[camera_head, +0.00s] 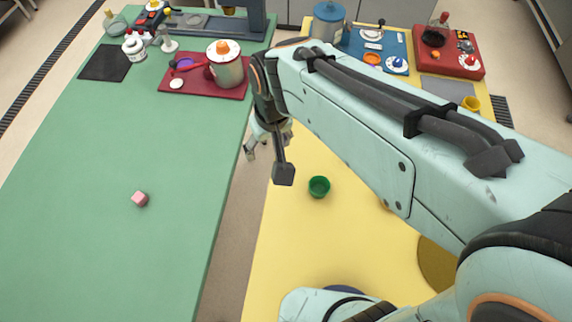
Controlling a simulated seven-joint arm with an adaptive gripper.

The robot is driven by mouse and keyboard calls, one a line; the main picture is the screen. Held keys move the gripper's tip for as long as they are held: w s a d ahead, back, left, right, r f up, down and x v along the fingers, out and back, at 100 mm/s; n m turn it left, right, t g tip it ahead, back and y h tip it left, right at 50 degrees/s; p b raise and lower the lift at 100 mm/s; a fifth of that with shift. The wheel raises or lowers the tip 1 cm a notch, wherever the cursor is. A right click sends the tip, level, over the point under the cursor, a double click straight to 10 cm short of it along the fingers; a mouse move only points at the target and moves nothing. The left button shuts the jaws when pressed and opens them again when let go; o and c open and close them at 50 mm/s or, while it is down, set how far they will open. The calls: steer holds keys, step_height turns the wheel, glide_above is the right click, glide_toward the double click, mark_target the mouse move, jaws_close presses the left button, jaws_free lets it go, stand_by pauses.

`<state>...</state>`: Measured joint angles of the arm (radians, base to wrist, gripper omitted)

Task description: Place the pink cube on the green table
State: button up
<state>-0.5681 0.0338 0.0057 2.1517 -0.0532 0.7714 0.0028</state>
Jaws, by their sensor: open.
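The small pink cube (140,199) rests on the open middle of the green table (90,250), which fills the left side of the head view. My gripper (265,153) hangs over the gap between the green table and the yellow table, near the green table's right edge. It is open, and I see nothing between its fingers. It is well to the right of the cube and apart from it. My arm covers part of the yellow table.
The yellow table (285,250) on the right bears a green cup (319,187). At the green table's back are a dark red tray (170,87) with a pot (228,70) and a black mat (105,63). The green surface around the cube is clear.

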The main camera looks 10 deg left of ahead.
steer(key=s+d+r+m+g, duration=0.1)
steer(key=s+d+m, duration=0.4)
steer(key=s+d, duration=0.8)
steer(key=d, duration=0.3)
steer(key=shift+d+r+m+g+h, duration=0.15)
steer(key=shift+r+m+g+h, duration=0.15)
steer(key=shift+m+g+h, duration=0.1)
stand_by(0.8)
